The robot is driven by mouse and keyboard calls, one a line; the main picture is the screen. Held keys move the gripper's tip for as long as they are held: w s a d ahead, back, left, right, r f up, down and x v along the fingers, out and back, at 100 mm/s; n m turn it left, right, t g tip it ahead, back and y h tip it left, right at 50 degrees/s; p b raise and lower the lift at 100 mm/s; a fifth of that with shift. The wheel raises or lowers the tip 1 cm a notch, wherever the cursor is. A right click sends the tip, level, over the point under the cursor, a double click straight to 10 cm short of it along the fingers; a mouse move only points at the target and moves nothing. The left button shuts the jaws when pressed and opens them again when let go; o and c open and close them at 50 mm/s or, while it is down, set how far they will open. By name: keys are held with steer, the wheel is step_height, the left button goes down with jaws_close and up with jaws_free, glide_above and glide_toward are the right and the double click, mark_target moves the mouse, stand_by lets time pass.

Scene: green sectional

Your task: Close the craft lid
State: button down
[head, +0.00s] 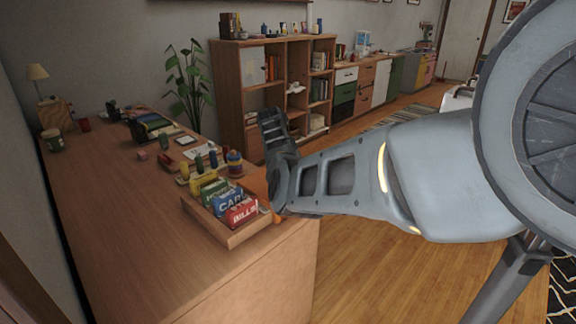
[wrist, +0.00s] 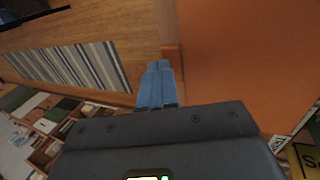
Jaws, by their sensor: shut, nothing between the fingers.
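A wooden box (head: 232,238) stands at the right edge of the desk with labelled packets inside, including red "BILLS" (head: 241,212). An orange panel (head: 257,184), which looks like the craft lid, stands raised at the box's right side, mostly hidden behind my arm. In the wrist view the orange panel (wrist: 240,60) fills the right side. My gripper (wrist: 158,66) shows there with blue fingers shut together and empty, beside the panel's left edge. I cannot tell whether they touch it. The fingers are not clear in the head view.
The desk (head: 110,235) is bare at front left. Small bottles and jars (head: 234,163) stand just behind the box. A plant (head: 187,85) and a shelf unit (head: 245,95) stand behind the desk. The wooden floor (head: 400,280) is open to the right.

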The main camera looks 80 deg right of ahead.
steer(key=shift+d+f, duration=0.1)
steer(key=shift+f, duration=0.35)
stand_by(0.3)
step_height(320, 180, up, 5)
steer(key=p, duration=0.4)
step_height(320, 180, up, 9)
steer(key=b, duration=0.1)
steer(key=shift+r, duration=0.2)
steer(key=shift+s+d, duration=0.1)
